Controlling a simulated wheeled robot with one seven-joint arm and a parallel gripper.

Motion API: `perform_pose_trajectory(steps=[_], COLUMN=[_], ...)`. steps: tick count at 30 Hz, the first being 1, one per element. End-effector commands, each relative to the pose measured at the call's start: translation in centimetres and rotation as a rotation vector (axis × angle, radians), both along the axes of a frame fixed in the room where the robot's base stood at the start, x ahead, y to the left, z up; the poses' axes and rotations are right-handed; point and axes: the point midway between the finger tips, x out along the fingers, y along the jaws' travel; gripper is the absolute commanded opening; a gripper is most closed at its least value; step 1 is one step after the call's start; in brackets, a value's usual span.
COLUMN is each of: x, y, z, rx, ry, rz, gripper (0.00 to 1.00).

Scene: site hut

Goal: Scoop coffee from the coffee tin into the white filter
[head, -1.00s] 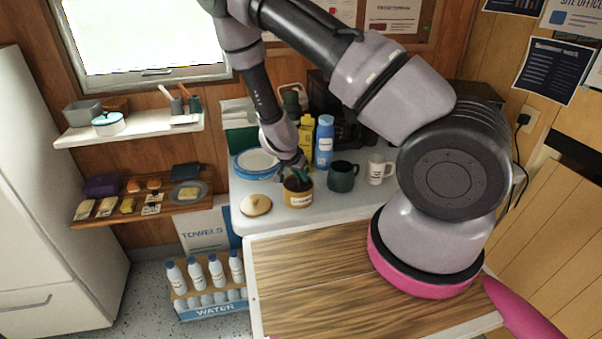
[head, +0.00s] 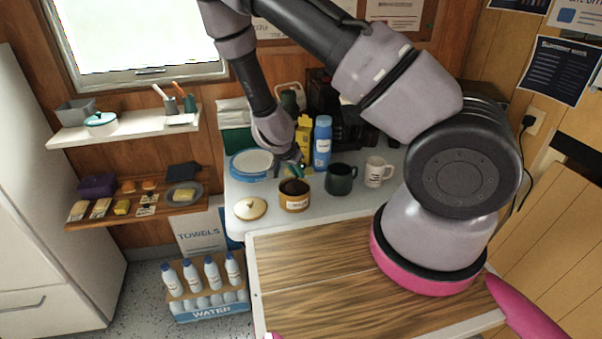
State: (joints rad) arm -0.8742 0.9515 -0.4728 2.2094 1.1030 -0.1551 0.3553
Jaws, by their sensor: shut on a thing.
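The coffee tin (head: 295,204), tan with a white label, stands open on the white counter with dark coffee inside. Its pale round lid (head: 250,208) lies beside it on the left. My gripper (head: 291,166) is just above and behind the tin, shut on a small scoop with a teal handle (head: 297,172). The scoop's bowl is too small and hidden to tell whether it holds coffee. I cannot make out the white filter. The dark coffee maker (head: 343,128) at the back is partly hidden by my arm and a bottle.
A blue bottle (head: 322,145) and a yellow bag (head: 304,135) stand close behind the gripper. A dark green mug (head: 340,179) and a white mug (head: 377,171) stand right of the tin. Blue-rimmed plates (head: 251,164) lie to the left.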

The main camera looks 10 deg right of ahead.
Motion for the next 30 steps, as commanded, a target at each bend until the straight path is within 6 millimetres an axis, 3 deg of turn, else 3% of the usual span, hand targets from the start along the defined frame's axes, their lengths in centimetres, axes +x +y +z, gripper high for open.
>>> perform_pose_trajectory(steps=[15, 30], x=[1.4, 1.5], y=[-1.5, -1.6], z=[2.5, 2.8], rx=[0.224, 0.253], ry=[0.224, 0.256], rz=[-0.004, -0.001], gripper=[0.0, 0.0])
